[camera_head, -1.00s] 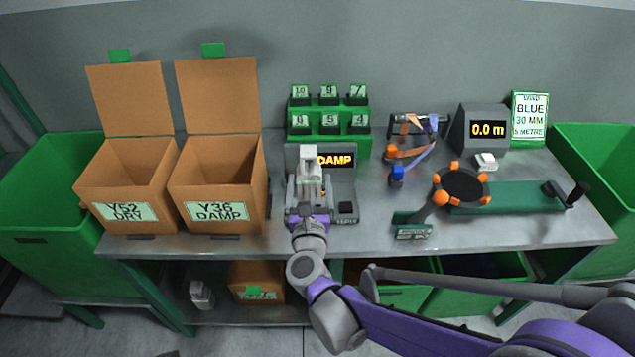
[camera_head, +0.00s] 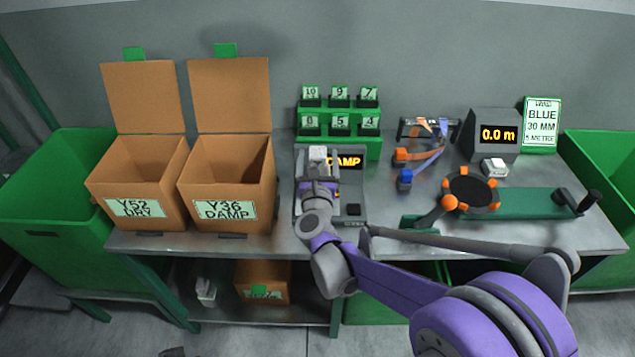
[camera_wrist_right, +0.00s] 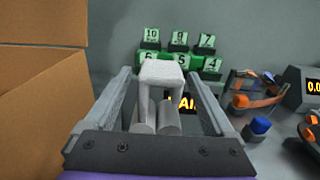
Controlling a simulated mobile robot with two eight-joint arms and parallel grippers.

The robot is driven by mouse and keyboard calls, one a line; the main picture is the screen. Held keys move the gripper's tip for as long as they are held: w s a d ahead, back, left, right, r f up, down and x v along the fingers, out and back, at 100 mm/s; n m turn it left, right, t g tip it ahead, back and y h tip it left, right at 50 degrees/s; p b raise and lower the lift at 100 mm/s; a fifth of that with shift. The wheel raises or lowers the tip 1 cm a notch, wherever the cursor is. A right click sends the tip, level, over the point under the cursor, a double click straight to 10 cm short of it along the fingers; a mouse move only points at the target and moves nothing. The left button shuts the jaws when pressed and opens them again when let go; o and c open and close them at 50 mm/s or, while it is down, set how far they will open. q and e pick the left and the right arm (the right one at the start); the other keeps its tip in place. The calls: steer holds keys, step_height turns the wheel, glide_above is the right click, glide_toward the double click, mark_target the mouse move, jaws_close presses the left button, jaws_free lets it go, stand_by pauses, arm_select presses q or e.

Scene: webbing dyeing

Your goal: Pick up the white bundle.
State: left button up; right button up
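The white bundle (camera_head: 318,153) is at the grey device with the lit "DAMP" display (camera_head: 349,162). In the right wrist view it is a pale folded loop (camera_wrist_right: 161,72) with rounded strands hanging down. My right gripper (camera_head: 317,168) is over the device, pointing toward the wall. In the wrist view its fingers (camera_wrist_right: 160,92) stand on either side of the bundle, with gaps visible between them and it. My right gripper hides the bundle's lower part and much of the device in the head view. My left gripper is not in view.
Two open cardboard boxes, Y52 DRY (camera_head: 138,208) and Y36 DAMP (camera_head: 226,210), stand to the left. A green numbered rack (camera_head: 340,147) is behind the device. Orange and blue webbing (camera_head: 426,160) and a green winder (camera_head: 530,202) are to the right.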

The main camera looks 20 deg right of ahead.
jaws_close()
steer(key=shift+r, duration=0.15)
stand_by(0.4)
